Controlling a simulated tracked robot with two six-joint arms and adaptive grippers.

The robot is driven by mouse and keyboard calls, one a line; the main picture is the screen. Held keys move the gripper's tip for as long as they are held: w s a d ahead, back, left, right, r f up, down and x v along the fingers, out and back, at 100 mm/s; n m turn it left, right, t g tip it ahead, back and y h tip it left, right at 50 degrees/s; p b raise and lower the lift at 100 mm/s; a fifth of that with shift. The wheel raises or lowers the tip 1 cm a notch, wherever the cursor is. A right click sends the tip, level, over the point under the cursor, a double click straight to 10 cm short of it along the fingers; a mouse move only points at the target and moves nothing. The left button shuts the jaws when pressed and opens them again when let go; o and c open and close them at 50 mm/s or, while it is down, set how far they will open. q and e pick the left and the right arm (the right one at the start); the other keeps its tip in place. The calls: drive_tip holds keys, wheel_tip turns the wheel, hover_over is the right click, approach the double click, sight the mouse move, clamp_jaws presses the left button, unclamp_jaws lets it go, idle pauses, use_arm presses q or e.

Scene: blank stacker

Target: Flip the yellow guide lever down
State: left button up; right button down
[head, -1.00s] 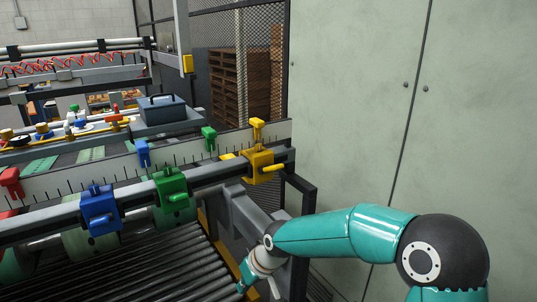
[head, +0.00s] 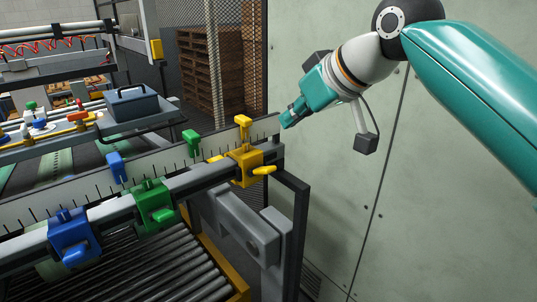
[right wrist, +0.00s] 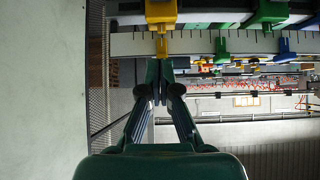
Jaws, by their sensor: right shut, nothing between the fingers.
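The yellow guide block (head: 245,165) sits on the grey rail near its right end, with its yellow lever (head: 265,169) sticking out to the right, roughly level. A yellow pointer (head: 243,122) stands on the scale behind it. My right gripper (head: 287,120) is shut and empty, to the right of the pointer and above the lever, apart from both. In the right wrist view the shut fingers (right wrist: 161,97) point toward the yellow pointer (right wrist: 161,46), with the yellow block (right wrist: 161,12) at the top edge. My left gripper is not in view.
A green block (head: 153,206) and a blue block (head: 75,240) sit farther left on the same rail, with green and blue pointers behind. A dark frame post (head: 296,230) stands below the rail end. A pale wall (head: 335,215) is close on the right.

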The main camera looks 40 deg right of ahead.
hover_over(271, 167)
drive_tip(key=w, duration=0.2)
wheel_tip(271, 167, down, 7)
drive_tip(key=shift+w, duration=0.1)
drive_tip(key=f, duration=0.1)
drive_tip(key=s+f, duration=0.1)
drive_tip(key=shift+s+d+f, duration=0.15)
drive_tip(key=shift+s+f, duration=0.05)
drive_tip(key=shift+f, duration=0.15)
drive_tip(key=shift+s+f, duration=0.2)
drive_tip(key=shift+f, duration=0.25)
